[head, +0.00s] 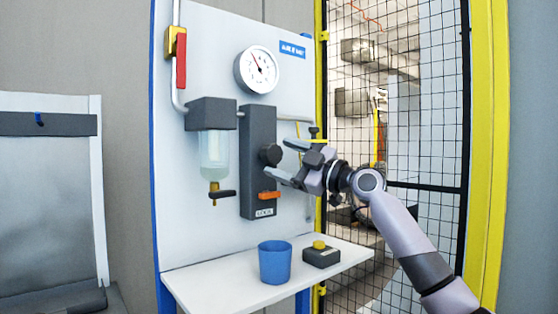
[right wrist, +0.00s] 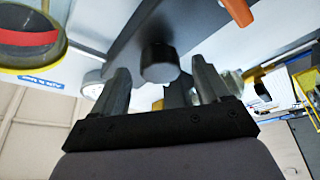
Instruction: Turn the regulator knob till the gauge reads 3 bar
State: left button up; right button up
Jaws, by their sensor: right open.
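The regulator knob (head: 270,155) is a black round knob on the dark upright block (head: 258,120) of the panel. My right gripper (head: 280,160) comes in from the right, open, with its fingertips close to the knob. In the right wrist view the knob (right wrist: 159,62) shows between the two spread fingers (right wrist: 160,85); I cannot tell whether they touch it. The white round gauge (head: 256,69) is above the block. Its needle points up and left, but the scale is too small to read. My left gripper is not in view.
An orange lever (head: 269,195) sits just below the knob. A clear bowl (head: 214,153) hangs to the left, with a red-handled valve (head: 181,60) above. A blue cup (head: 275,262) and a box with a yellow button (head: 320,245) stand on the white shelf (head: 215,281). A mesh fence (head: 425,120) is at right.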

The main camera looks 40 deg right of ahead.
jog(key=b+v, duration=0.1)
jog(key=v, duration=0.4)
jog(key=shift+s, duration=0.1)
dwell(0.3)
